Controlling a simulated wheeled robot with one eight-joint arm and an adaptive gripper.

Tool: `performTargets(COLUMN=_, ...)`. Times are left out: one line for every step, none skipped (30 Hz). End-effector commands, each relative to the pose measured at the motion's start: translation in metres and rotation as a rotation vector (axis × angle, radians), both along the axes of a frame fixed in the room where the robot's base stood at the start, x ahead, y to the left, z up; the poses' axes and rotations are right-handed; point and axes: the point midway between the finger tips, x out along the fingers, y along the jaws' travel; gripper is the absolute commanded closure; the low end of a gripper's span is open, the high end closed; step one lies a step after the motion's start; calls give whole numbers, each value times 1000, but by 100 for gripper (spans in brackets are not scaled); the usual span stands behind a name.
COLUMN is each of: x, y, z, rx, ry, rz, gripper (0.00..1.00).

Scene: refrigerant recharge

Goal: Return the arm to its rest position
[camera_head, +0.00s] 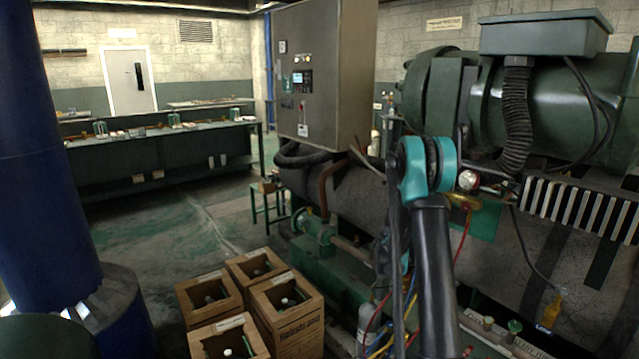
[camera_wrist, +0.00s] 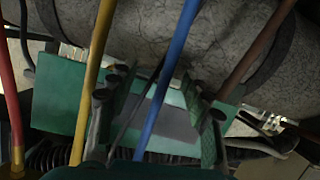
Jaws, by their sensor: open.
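My arm (camera_head: 432,250), dark with a teal joint, is raised in front of the large green chiller (camera_head: 540,100) in the head view. My gripper is hard to make out there. In the wrist view my gripper (camera_wrist: 158,98) is open, its two fingers apart with green pads facing each other. A yellow hose (camera_wrist: 92,80) passes by the left finger and a blue hose (camera_wrist: 168,75) crosses the gap between the fingers. I cannot tell whether either hose touches the gripper. A grey rounded pipe or vessel (camera_wrist: 150,40) lies behind.
A round gauge (camera_head: 467,180) is close beside the arm. Red (camera_head: 462,240), yellow and blue hoses hang around it. A grey control cabinet (camera_head: 322,80) stands left of the arm.

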Motion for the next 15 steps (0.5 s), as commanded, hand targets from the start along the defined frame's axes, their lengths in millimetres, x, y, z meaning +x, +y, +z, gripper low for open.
performTargets(x=-14, y=5, z=9, rx=19, ry=33, rz=7, gripper=51)
performTargets(x=-22, y=8, z=12, rx=32, ry=55, rz=12, gripper=51)
performTargets(x=-33, y=12, z=17, rx=50, ry=85, rz=20, gripper=51)
performTargets(x=-42, y=15, z=20, rx=62, ry=107, rz=26, gripper=51)
performTargets(x=-50, y=18, z=22, rx=75, ry=128, rz=33, gripper=51)
performTargets(x=-62, y=23, z=26, rx=92, ry=158, rz=45, gripper=51)
performTargets(x=-71, y=27, z=28, rx=105, ry=179, rz=54, gripper=51)
performTargets(x=-81, y=31, z=30, rx=119, ry=201, rz=63, gripper=51)
performTargets(x=-93, y=36, z=32, rx=135, ry=231, rz=76, gripper=51)
performTargets(x=-103, y=40, z=34, rx=149, ry=252, rz=87, gripper=51)
performTargets(x=-112, y=44, z=35, rx=161, ry=273, rz=100, gripper=51)
performTargets(x=-126, y=50, z=37, rx=179, ry=302, rz=116, gripper=51)
performTargets(x=-136, y=55, z=38, rx=193, ry=323, rz=129, gripper=51)
performTargets(x=-146, y=60, z=38, rx=206, ry=344, rz=143, gripper=51)
performTargets(x=-160, y=66, z=39, rx=223, ry=370, rz=164, gripper=51)
